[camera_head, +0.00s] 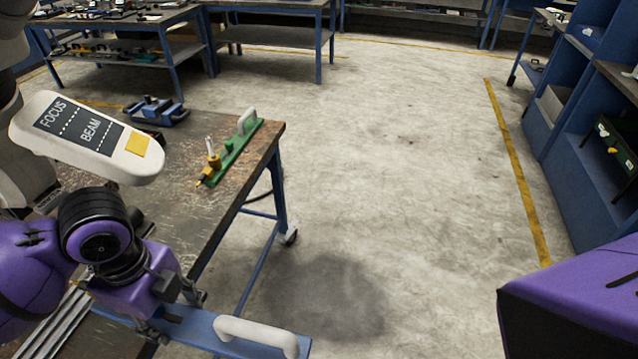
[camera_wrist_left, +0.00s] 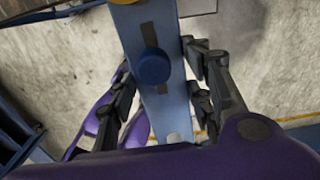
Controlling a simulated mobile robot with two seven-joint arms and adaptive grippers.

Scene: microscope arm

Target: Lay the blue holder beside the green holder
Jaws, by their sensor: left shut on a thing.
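The blue holder (camera_head: 205,332) is a long blue bar with a white handle, low in the head view. My left gripper (camera_head: 176,312) is shut on it, and its handle end appears out past the table's right edge. In the left wrist view, the bar (camera_wrist_left: 172,112) with a round blue knob runs between the fingers of my left gripper (camera_wrist_left: 158,95). The green holder (camera_head: 240,149) lies on the table, with a white handle at its far end and a yellow fitting with an upright pin near its close end. My right gripper is not in view.
The worn brown table (camera_head: 200,222) has bare surface left of and nearer than the green holder. A white microscope arm (camera_head: 140,166) marked FOCUS and BEAM reaches over the table's left. A blue fixture (camera_head: 168,115) lies behind it. Open floor lies right of the table.

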